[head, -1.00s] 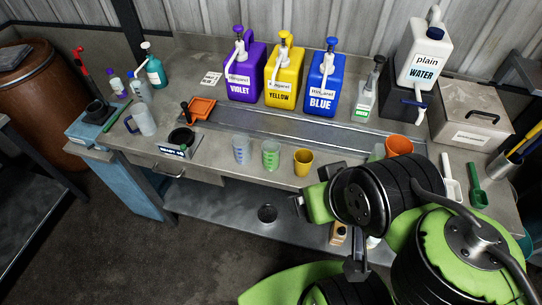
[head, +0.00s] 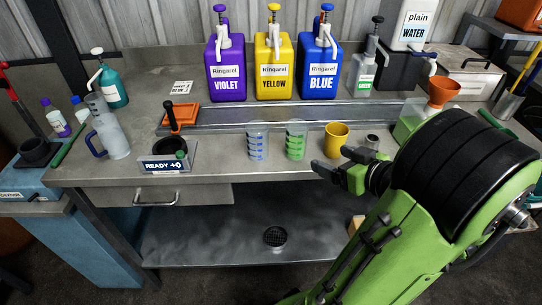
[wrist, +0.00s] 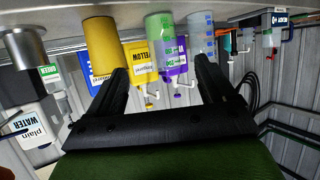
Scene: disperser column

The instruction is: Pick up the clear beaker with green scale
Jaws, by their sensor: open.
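The clear beaker with green scale (head: 295,141) stands upright near the bench's front edge, between a clear beaker with blue scale (head: 257,142) and a yellow cup (head: 336,140). My gripper (head: 332,161) is open and empty, in front of the yellow cup and to the right of the green-scale beaker. In the wrist view, which is upside down, the green-scale beaker (wrist: 160,32) appears beyond and between the open fingers (wrist: 160,70). There the yellow cup (wrist: 102,43) is in line with the left finger and the blue-scale beaker (wrist: 201,36) with the right one.
Violet (head: 226,68), yellow (head: 273,67) and blue (head: 319,67) pump bottles stand behind. A small grey cup (head: 372,141) sits right of the yellow cup. A scale (head: 168,158) reading "READY +0" stands left. The bench's front edge is close below the beakers.

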